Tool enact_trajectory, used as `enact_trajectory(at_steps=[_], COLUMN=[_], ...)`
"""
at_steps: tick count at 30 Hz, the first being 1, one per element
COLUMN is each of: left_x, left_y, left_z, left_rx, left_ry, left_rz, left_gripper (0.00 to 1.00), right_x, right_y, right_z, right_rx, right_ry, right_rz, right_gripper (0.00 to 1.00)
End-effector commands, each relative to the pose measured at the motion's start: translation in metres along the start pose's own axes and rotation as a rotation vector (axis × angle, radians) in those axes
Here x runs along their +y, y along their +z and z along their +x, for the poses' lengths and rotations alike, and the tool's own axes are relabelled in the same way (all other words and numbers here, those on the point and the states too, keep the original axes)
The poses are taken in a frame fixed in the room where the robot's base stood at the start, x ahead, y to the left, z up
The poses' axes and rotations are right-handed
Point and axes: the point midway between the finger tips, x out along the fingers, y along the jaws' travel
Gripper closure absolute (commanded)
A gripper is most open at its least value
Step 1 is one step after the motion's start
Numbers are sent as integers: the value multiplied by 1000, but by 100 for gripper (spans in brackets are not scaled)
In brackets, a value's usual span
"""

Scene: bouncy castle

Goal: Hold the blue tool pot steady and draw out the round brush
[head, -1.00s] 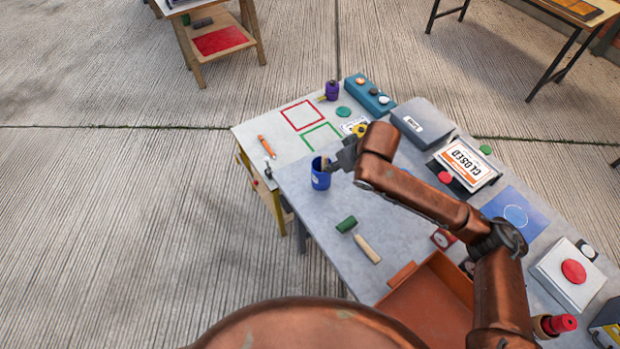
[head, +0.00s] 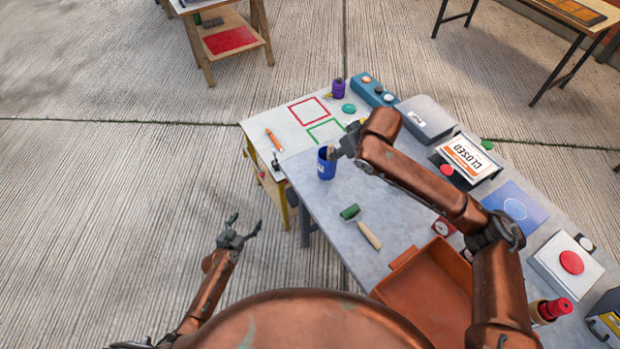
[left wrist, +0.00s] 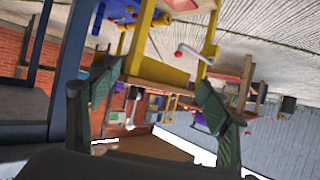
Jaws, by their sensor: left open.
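The blue tool pot (head: 326,166) stands upright near the left edge of the grey table in the head view. A small pale-brown piece of the brush (head: 331,153) shows at its rim, mostly hidden by my right gripper. My right gripper (head: 337,151) is right at the pot's top, at the brush; its fingers are too small and covered to tell whether they are shut. My left gripper (head: 246,224) is open and empty, off the table's left side, below and left of the pot. Its two spread fingers also show in the left wrist view (left wrist: 158,90), with nothing between them.
An orange tray (head: 430,296) is at the near edge. A white top with red and green squares (head: 308,111) adjoins beyond the pot. Floor left of the table is clear.

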Motion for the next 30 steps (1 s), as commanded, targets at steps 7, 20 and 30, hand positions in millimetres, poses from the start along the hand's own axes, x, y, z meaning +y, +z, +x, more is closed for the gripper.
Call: enact_trajectory(at_steps=[7, 20, 30], left_x=[10, 124, 235], left_y=[-144, -315, -296], left_z=[25, 11, -11], left_rx=[226, 485, 448], left_ry=[40, 271, 501], left_rz=[27, 80, 113], left_gripper=[30, 30, 30], right_x=[2, 3, 3], right_y=[0, 0, 0], right_z=[4, 6, 6], right_rx=[-5, -7, -7], right_ry=[-1, -2, -2], right_rz=[3, 3, 3], right_gripper=[71, 71, 71])
